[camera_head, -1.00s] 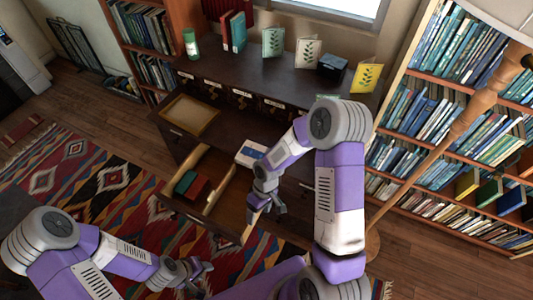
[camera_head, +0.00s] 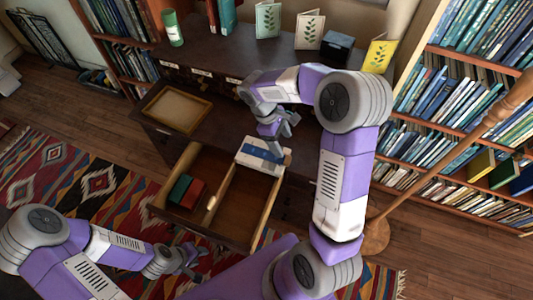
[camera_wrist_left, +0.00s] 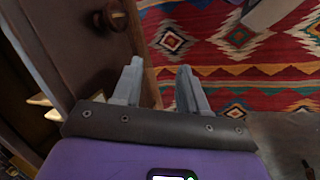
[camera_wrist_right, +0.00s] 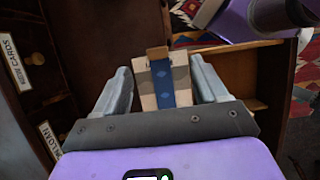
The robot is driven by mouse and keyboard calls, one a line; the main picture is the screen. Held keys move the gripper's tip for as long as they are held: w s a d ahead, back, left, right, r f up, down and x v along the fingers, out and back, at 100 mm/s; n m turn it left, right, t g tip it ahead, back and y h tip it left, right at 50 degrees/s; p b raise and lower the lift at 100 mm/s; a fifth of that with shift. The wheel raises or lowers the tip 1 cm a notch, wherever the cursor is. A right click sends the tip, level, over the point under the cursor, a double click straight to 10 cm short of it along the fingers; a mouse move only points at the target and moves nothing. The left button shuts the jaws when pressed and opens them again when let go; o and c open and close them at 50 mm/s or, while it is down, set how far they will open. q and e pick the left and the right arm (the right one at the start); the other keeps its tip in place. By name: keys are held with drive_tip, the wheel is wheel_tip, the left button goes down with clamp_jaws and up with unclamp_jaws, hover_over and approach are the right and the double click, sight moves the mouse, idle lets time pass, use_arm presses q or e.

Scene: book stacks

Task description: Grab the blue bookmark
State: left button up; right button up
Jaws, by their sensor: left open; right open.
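The blue bookmark (camera_wrist_right: 163,84) lies along a pale white book or box (camera_wrist_right: 183,78) in the right wrist view. In the head view the bookmark (camera_head: 262,153) shows as a blue strip on the white item, at the back of the open drawer (camera_head: 247,205). My right gripper (camera_head: 284,128) is open just above it. In the right wrist view its two fingers (camera_wrist_right: 160,82) stand on either side of the white item, with the bookmark between them; I cannot tell whether they touch it. My left gripper (camera_head: 190,262) is open and empty, low over the rug, near the drawer front (camera_wrist_left: 60,30).
The drawer's left compartment holds a red and a green item (camera_head: 187,191). A wooden tray (camera_head: 178,107) lies on the desk's left. Cards (camera_head: 308,31) and a dark box (camera_head: 338,46) stand at the back. A bookshelf (camera_head: 455,120) is at the right.

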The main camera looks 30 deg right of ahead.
sight(286, 159)
drive_tip(key=f, duration=0.1)
drive_tip(key=f+b, duration=0.1)
drive_tip(key=f, duration=0.1)
drive_tip(key=f+b, duration=0.1)
drive_tip(key=shift+w+d+f, duration=0.25)
drive_tip(key=shift+w+f, duration=0.1)
drive_tip(key=b+x, duration=0.2)
drive_tip(key=x, duration=0.1)
drive_tip(key=b+x, duration=0.1)
drive_tip(key=x, duration=0.1)
drive_tip(key=shift+w+a+f, duration=0.1)
drive_tip(key=shift+w+f, duration=0.1)
drive_tip(key=shift+f, duration=0.2)
use_arm(q)
wheel_tip(286, 159, down, 6)
drive_tip(key=w, duration=0.1)
drive_tip(key=shift+w, duration=0.15)
use_arm(e)
drive_tip(key=shift+r, duration=0.1)
drive_tip(key=c, duration=1.1)
